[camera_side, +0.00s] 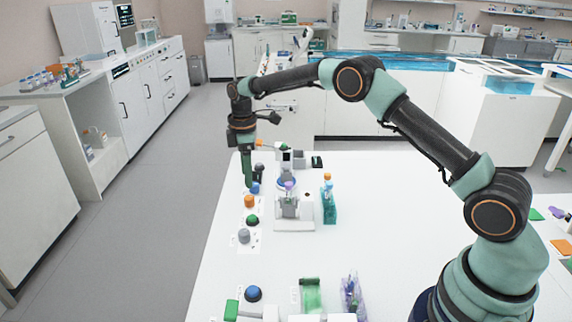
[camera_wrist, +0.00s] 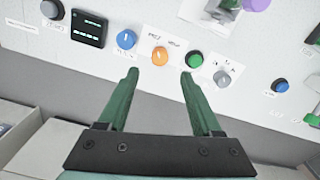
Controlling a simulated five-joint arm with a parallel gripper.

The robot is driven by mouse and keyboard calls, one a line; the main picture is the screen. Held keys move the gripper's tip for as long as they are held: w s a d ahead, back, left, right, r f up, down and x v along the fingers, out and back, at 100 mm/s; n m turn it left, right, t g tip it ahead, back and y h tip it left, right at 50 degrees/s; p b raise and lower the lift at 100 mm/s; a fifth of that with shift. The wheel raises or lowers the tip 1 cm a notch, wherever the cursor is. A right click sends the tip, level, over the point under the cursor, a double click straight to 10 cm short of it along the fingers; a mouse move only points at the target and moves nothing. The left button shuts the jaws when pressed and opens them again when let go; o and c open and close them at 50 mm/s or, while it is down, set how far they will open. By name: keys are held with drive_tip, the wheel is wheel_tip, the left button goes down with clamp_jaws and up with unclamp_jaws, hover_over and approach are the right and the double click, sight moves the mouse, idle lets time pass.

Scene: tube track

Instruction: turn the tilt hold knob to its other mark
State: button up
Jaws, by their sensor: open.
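Several round knobs and buttons line the left edge of the white table; their labels are too small for me to tell which is the tilt hold knob. A grey knob (camera_wrist: 222,79) has marks around it and also shows in the side view (camera_side: 244,236). A blue knob (camera_wrist: 126,39) with a pointer line also shows in the side view (camera_side: 255,188). Between them are an orange button (camera_wrist: 160,57) and a green button (camera_wrist: 195,60). My gripper (camera_wrist: 159,74) is open and empty, fingers apart on either side below the orange button. In the side view my gripper (camera_side: 247,184) points down at the table's left edge.
A black display box (camera_wrist: 89,29) and a dark knob (camera_wrist: 52,9) sit further left in the wrist view. Another blue knob (camera_side: 254,294) stands near the front. A teal tube rack (camera_side: 329,207) stands right of the knobs.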

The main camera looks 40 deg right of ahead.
sight(249, 197)
wheel_tip(249, 197, down, 7)
drive_tip(key=shift+f, duration=0.15)
drive_tip(key=shift+c, duration=0.3)
clamp_jaws()
